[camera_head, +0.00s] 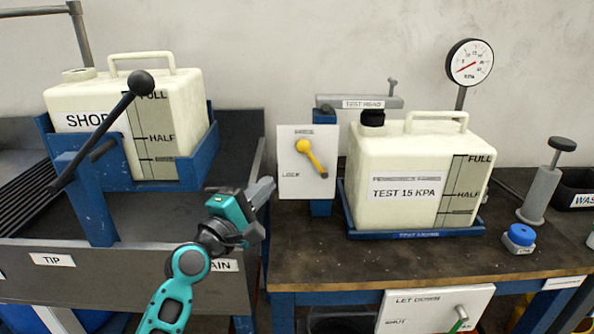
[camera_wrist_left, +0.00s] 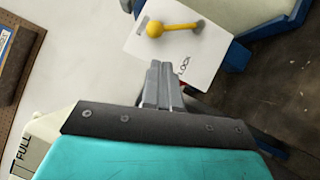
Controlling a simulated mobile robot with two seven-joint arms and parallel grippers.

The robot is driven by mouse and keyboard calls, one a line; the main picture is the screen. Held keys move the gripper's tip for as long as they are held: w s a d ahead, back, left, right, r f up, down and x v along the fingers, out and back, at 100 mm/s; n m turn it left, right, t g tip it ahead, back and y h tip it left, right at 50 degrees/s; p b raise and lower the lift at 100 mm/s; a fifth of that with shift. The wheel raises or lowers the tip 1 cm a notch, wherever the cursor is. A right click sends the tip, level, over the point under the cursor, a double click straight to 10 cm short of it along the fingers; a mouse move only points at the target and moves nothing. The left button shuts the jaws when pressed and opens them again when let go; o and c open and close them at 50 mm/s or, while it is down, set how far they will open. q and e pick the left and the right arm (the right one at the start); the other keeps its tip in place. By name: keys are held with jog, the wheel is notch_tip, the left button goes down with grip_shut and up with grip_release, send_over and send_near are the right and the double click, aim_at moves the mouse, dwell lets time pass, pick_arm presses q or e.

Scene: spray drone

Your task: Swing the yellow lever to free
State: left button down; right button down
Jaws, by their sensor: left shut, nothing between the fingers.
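The yellow lever (camera_head: 313,159) is on a white panel (camera_head: 290,177) left of the tank marked TEST 15 KPA. Its round yellow knob is at the upper left and its dark pivot at the lower right. The panel has a LOCK label at its left and another, hard to read, at the top. My left gripper (camera_head: 268,187) is shut and empty, below and left of the lever, apart from it in the picture. In the left wrist view, the lever (camera_wrist_left: 178,28) lies just beyond my shut fingertips (camera_wrist_left: 160,66), with LOCK near them. My right gripper is not in view.
The test tank (camera_head: 405,165) stands in a blue tray on the bench, beside a gauge (camera_head: 469,62). The SHOP tank (camera_head: 182,110) sits in a blue tipping cradle with a black-knobbed bar (camera_head: 105,130). A LET DOWN panel (camera_head: 425,309) is on the bench front.

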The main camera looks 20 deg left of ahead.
aim_at(312, 158)
pick_arm(q)
jog(key=w+d+r+n, duration=0.1)
jog(key=w+d+r, duration=0.1)
jog(key=w, duration=0.7)
jog(key=shift+r+t, duration=0.15)
jog(key=shift+t, duration=0.15)
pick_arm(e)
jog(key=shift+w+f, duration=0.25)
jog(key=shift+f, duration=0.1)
pick_arm(q)
jog(key=shift+r, duration=0.1)
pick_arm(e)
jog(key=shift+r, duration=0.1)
